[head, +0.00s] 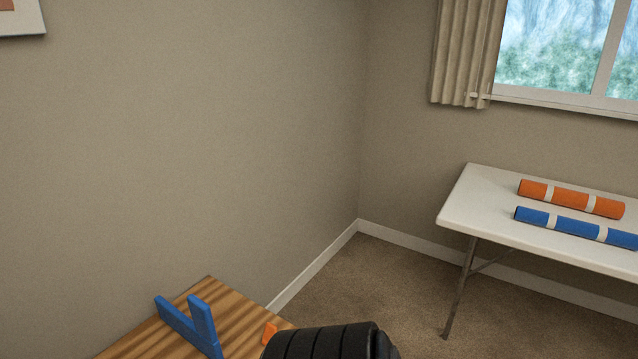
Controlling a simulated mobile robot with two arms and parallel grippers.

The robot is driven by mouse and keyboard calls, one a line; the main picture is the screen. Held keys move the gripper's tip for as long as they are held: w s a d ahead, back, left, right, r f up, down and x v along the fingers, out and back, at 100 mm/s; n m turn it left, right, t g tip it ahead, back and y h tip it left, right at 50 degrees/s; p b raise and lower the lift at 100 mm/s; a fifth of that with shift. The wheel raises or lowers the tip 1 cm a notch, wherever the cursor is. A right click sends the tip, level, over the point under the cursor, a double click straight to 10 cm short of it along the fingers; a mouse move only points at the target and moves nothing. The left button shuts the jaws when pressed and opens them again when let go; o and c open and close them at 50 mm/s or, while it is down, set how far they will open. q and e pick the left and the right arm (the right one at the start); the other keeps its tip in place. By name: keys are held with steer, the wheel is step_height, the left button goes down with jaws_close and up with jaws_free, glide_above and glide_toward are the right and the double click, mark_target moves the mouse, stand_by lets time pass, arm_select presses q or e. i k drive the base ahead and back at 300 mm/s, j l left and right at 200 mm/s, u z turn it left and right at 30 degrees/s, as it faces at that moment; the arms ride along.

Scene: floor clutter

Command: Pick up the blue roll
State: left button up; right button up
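The blue roll (573,226) lies on the white folding table (478,207) at the right of the head view. It has pale bands, and its right end is cut off by the picture edge. An orange roll (571,199) with pale bands lies behind it, roughly parallel and a little apart. Neither of my grippers shows in the head view. A black ribbed rounded part at the bottom centre looks like one of my own arm links, with no fingers visible.
A wooden surface (236,308) at the bottom left bears a blue angular object (190,325) and a small orange piece (269,334). Bare carpet (385,283) lies between it and the white table. Walls meet in a corner behind; a curtained window is at upper right.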

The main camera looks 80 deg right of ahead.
mark_target(595, 233)
steer(key=z, duration=4.15)
